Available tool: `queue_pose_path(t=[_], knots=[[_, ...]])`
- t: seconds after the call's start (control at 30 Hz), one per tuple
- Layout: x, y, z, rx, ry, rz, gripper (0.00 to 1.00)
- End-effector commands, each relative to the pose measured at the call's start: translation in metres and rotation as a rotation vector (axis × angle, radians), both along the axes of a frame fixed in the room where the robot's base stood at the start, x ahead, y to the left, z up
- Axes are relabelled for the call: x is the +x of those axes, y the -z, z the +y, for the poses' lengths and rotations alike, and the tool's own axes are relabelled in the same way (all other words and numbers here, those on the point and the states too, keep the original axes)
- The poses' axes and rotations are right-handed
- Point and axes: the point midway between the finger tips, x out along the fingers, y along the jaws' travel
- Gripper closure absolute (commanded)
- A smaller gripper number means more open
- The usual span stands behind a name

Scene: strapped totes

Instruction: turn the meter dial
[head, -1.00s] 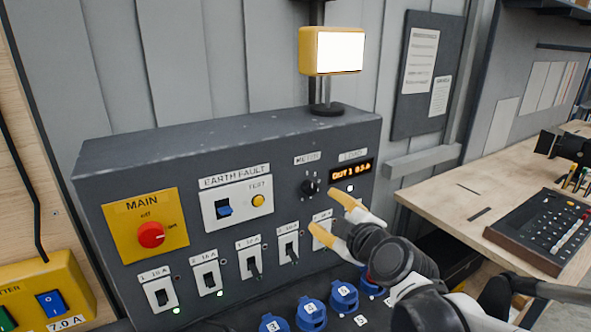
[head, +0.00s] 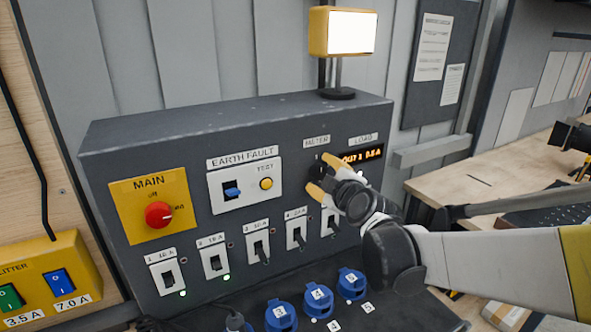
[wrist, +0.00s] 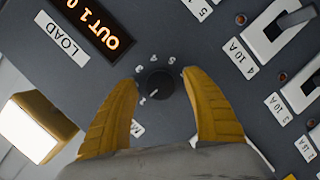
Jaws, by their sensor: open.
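The meter dial (wrist: 160,84) is a small black round knob with a pale pointer line on the dark panel, with position marks around it. In the wrist view it lies between the tips of my gripper (wrist: 159,80), whose yellow fingers are spread to either side, apart from the knob. In the head view my gripper (head: 320,176) is at the panel under the METER label, and its fingers partly hide the dial (head: 320,169). The orange display (head: 362,156) beside it appears to read OUT 1 0.5 A, and also shows in the wrist view (wrist: 92,28).
A red main switch (head: 158,214), an earth fault unit (head: 245,186) and a row of breakers (head: 215,258) share the panel. Blue sockets (head: 318,297) sit below. A yellow lamp (head: 343,32) stands on top. A wooden bench (head: 480,170) is at right.

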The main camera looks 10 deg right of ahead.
Motion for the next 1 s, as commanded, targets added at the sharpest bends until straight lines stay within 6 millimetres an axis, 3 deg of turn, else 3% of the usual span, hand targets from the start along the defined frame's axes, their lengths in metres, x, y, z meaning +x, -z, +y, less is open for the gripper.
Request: queue_pose_path(t=[0.17,0.33,0.77,1.0], knots=[[-0.0001,-0.0003,0.0001,0.0,0.0,0.0,0.44],[-0.0002,-0.0003,0.0,0.0,0.0,0.0,0.96],[0.0,-0.0011,-0.0006,0.025,0.001,0.007,0.97],[0.0002,-0.0019,-0.0008,0.138,0.001,0.045,0.97]])
